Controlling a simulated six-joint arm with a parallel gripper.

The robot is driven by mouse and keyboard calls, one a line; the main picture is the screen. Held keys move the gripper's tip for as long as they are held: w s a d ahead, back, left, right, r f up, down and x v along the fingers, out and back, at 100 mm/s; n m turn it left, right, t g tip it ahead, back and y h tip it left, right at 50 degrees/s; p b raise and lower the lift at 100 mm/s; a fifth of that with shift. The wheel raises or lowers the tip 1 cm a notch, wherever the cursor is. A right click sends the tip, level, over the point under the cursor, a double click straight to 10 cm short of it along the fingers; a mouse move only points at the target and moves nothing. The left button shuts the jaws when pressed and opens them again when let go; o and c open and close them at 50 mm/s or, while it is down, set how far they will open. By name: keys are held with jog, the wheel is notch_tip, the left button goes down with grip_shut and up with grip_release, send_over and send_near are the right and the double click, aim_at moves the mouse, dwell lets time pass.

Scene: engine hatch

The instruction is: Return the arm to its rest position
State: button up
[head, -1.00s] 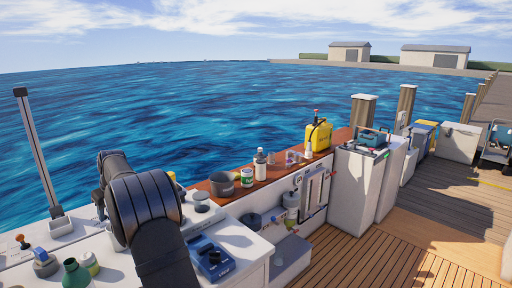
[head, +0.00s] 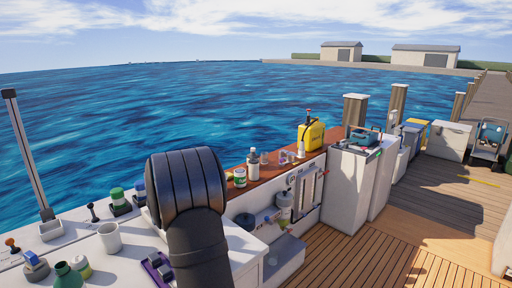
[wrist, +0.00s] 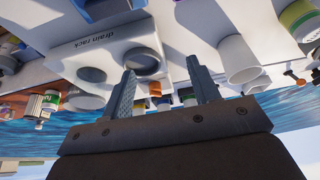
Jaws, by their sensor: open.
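My gripper (wrist: 161,66) shows in the wrist view with its two grey fingers apart and nothing between them. The wrist view is upside down. A white drain rack (wrist: 105,48) with round holes lies beyond the fingers. In the head view my dark arm is folded upright over the white counter (head: 75,242) and hides the gripper.
A white mug (head: 109,238) stands left of my arm, near a green-capped jar (head: 117,197) and a green bottle (head: 68,276). A white bottle (head: 253,163) and a yellow jerrycan (head: 311,136) stand on the wooden ledge.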

jog(key=a+f, duration=0.4)
jog(key=shift+s+a, duration=0.15)
jog(key=shift+a, duration=0.05)
jog(key=shift+o, duration=0.3)
